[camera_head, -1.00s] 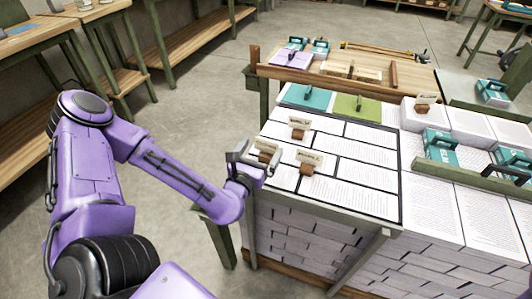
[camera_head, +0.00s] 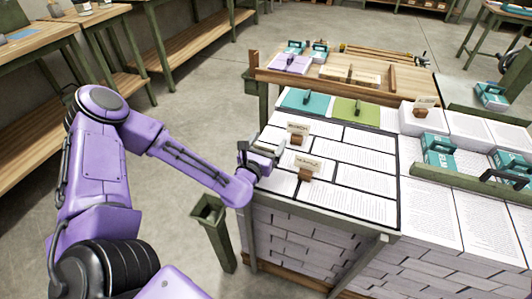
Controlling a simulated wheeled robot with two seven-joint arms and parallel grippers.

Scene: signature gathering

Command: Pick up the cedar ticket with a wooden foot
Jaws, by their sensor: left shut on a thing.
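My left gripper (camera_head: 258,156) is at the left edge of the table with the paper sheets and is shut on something. The held thing is mostly hidden by the gripper; a ticket with a wooden foot stood at this spot before, and none shows standing there now. Two other tickets with wooden feet stand upright on the sheets: a rear ticket (camera_head: 298,127) and a front ticket (camera_head: 307,163), just right of the gripper. Their lettering is too small to read surely, so I cannot tell which wood each names. My right gripper is not in view.
A teal pad (camera_head: 306,101) and a green pad (camera_head: 356,111) lie behind the sheets. A wooden rail (camera_head: 325,84) runs along the back. Another ticket (camera_head: 425,101) stands on a white stack at the right. A green post (camera_head: 211,225) stands below my left forearm.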

